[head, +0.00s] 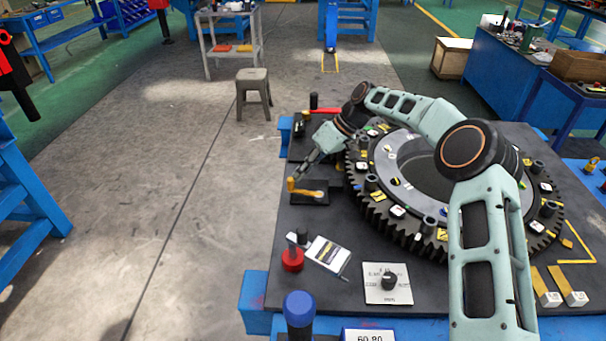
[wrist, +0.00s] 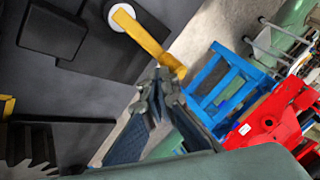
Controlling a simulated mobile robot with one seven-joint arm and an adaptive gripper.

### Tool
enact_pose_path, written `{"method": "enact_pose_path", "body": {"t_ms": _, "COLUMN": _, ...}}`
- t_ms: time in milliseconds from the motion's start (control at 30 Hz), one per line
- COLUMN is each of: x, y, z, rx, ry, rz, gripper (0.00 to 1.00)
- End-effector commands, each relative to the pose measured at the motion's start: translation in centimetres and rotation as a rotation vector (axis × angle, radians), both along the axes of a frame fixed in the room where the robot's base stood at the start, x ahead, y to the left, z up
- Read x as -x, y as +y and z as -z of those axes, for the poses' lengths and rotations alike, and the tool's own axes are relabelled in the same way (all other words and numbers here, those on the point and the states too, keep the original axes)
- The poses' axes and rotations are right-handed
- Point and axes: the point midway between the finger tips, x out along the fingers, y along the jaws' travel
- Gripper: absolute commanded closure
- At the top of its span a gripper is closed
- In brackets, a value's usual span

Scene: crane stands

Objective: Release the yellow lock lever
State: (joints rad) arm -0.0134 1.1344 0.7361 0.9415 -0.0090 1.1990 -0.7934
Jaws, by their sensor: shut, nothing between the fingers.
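The yellow lock lever (head: 303,191) sits on a small black base (head: 318,199) at the left side of the dark bench top. In the wrist view the yellow lever (wrist: 148,38) runs from a round white pivot (wrist: 122,17) to a bent end near my fingertips. My gripper (head: 296,177) is shut and empty, reaching down from the upper right to the lever's left end. In the wrist view the tips of my gripper (wrist: 160,82) are right by that bent end. I cannot tell whether they touch it.
A large black toothed ring (head: 405,236) fills the bench middle, under my arm. A red knob (head: 292,260), a white box (head: 327,254) and a dial plate (head: 388,284) stand in front of the lever. A red handle (head: 326,111) lies behind. Open floor is left of the bench.

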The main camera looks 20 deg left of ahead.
Motion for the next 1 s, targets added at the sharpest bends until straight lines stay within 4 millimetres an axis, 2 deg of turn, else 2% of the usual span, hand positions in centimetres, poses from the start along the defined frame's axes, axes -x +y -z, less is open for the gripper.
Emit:
{"method": "enact_pose_path", "body": {"t_ms": 767, "x": 0.3, "y": 0.0, "z": -0.1, "rx": 0.000, "ry": -0.001, "rz": 0.003, "gripper": 1.00}}
{"method": "enact_pose_path", "body": {"t_ms": 867, "x": 0.1, "y": -0.4, "z": -0.7, "rx": 0.000, "ry": -0.002, "rz": 0.004, "gripper": 1.00}}
{"method": "enact_pose_path", "body": {"t_ms": 1000, "x": -0.5, "y": -1.7, "z": -2.6, "rx": -0.001, "ry": -0.004, "rz": 0.005, "gripper": 1.00}}
